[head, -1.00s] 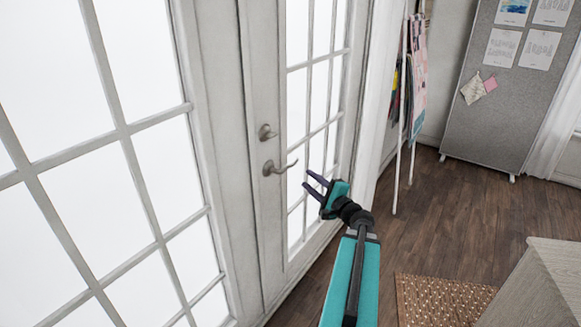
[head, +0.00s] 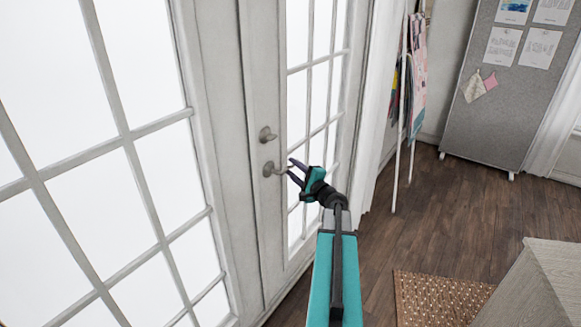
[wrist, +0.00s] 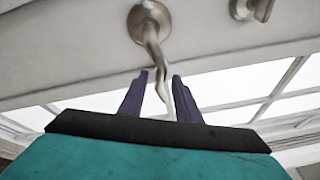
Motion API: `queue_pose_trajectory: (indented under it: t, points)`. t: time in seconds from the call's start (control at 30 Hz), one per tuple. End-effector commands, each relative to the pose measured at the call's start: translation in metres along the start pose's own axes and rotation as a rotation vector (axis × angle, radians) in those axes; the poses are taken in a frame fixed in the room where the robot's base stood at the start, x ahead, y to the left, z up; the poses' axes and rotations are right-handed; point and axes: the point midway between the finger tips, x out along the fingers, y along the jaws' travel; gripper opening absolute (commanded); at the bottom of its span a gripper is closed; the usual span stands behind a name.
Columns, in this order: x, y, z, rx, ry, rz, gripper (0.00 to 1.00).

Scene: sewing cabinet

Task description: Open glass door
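The glass door (head: 252,120) is a white-framed double door with many panes, and it looks closed. Its metal lever handle (head: 270,169) sits on the right door's frame, below a round lock knob (head: 266,134). My gripper (head: 291,168) is at the free end of the lever in the head view. In the wrist view, the fingers of my gripper (wrist: 159,82) are apart, and the lever handle (wrist: 155,45) runs down between them. There is a visible gap beside the lever, so the fingers do not appear clamped on it.
A rack with hanging cloth (head: 416,75) stands right of the door. A grey pinboard (head: 490,110) is at the back right. A wooden cabinet (head: 540,285) and a brown dotted rug (head: 435,300) are at the lower right. The wooden floor (head: 440,215) between is clear.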

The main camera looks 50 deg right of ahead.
Motion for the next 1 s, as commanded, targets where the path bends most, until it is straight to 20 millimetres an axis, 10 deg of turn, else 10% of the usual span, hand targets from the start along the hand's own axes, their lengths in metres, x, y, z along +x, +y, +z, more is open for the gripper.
queue_pose_trajectory:
  t: [0.53,0.73,1.0]
  points:
    - [0.012,0.000,0.000,0.001,0.000,0.000,0.30]
    - [0.012,0.000,0.000,0.001,0.000,0.000,0.00]
    - [0.012,0.001,0.003,0.002,-0.002,0.001,0.00]
